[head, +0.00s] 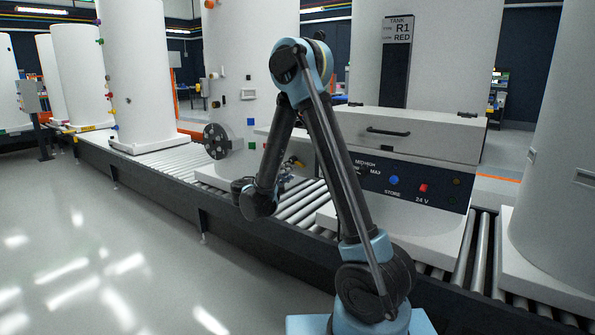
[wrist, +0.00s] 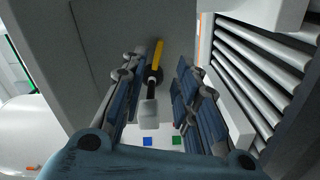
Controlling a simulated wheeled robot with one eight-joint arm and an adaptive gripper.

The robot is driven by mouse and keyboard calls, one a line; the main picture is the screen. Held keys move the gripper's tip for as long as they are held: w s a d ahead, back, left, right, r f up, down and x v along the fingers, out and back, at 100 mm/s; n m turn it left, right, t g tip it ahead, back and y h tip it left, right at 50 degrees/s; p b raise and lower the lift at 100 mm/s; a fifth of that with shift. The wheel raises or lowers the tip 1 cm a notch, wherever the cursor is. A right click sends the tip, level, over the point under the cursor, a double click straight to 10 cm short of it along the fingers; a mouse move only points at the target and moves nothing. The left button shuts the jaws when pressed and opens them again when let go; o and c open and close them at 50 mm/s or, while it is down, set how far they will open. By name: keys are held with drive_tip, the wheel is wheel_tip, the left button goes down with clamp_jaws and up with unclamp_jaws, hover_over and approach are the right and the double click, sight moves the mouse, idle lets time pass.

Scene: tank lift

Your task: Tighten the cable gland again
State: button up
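In the wrist view, a part with a yellow rod, a black collar and a pale grey block (wrist: 151,76) stands out from a white surface. It looks like the cable gland, but I cannot tell for certain. My gripper (wrist: 157,72) is open around it, with one blue-grey finger on each side and a visible gap to each. In the head view, my gripper (head: 284,177) is small and partly hidden by my arm, close to the lower front of a white tank (head: 262,60). The gland cannot be made out clearly there.
A roller conveyor (head: 299,207) runs below the tanks, and its rollers show close on the right in the wrist view (wrist: 262,75). A control box (head: 418,140) with a blue button and red switch stands right of my arm. The floor (head: 110,250) at left is clear.

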sight(301, 166)
drive_tip(key=x, duration=0.8)
drive_tip(key=shift+d, duration=0.1)
clamp_jaws()
